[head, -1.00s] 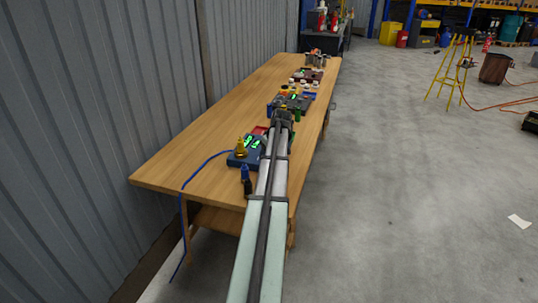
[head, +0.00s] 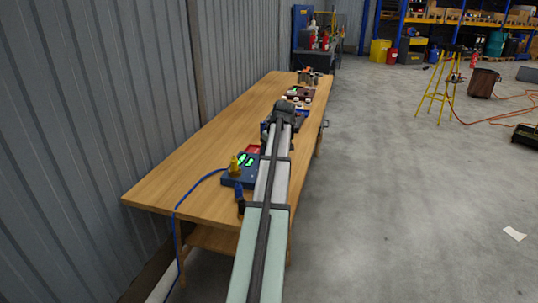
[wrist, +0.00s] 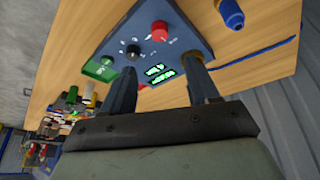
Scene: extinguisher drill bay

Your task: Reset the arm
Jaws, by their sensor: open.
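My arm reaches out over the wooden workbench (head: 170,185) in the head view. The end of the arm is above the bench, and the fingers are hidden there behind my own links. In the wrist view my gripper (wrist: 165,80) is open, its two dark fingers apart with nothing between them. Beyond the fingers is a blue device (wrist: 150,35) with a red knob (wrist: 160,27), a black knob and lit green displays. It also shows in the head view (head: 232,180), left of my arm. I cannot tell whether the fingers touch it.
A blue cable (head: 190,190) runs off the bench's near left edge. Several small items stand along the far bench. A corrugated wall (head: 90,100) closes the left side.

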